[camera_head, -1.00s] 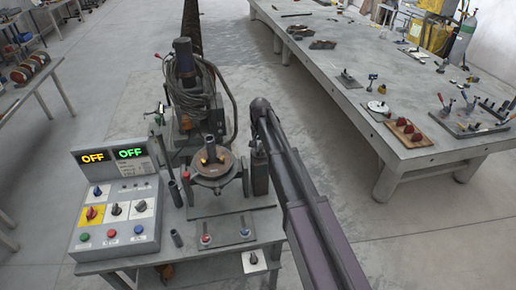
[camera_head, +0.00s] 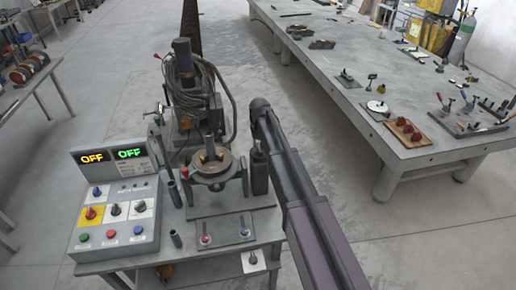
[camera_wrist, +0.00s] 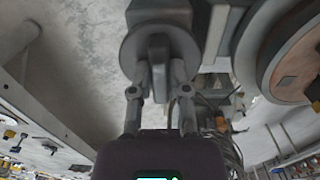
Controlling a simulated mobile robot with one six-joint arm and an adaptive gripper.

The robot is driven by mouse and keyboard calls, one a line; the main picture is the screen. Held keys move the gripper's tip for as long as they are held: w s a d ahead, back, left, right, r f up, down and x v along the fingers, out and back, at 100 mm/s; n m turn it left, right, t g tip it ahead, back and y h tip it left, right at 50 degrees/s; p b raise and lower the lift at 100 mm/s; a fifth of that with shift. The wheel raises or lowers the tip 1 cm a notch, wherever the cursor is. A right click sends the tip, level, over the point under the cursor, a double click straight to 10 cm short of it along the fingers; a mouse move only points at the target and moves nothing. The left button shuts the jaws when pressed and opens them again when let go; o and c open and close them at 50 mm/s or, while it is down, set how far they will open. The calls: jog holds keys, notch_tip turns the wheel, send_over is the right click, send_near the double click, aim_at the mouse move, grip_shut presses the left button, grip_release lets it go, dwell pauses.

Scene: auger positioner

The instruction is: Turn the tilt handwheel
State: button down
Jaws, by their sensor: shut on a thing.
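The tilt handwheel (camera_wrist: 188,40) is a grey round disc with a raised bar across its middle, seen close up at the top of the wrist view. My gripper (camera_wrist: 160,78) has its two fingers closed on either side of that bar. In the head view my arm reaches in from the lower right to the right side of the positioner, and the fingertips and their contact cannot be made out there. The positioner's round brown-rimmed table (camera_head: 228,168) stands left of my arm, with a short upright post at its centre.
A control box (camera_head: 150,190) with two OFF displays and several knobs stands on the bench left of the positioner. A cable-wrapped machine (camera_head: 185,70) stands behind. A long grey table (camera_head: 400,160) with small parts is at right. Clear floor lies between.

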jog(key=shift+w, duration=0.1)
jog(key=c, duration=0.6)
grip_release()
jog(key=shift+r, duration=0.2)
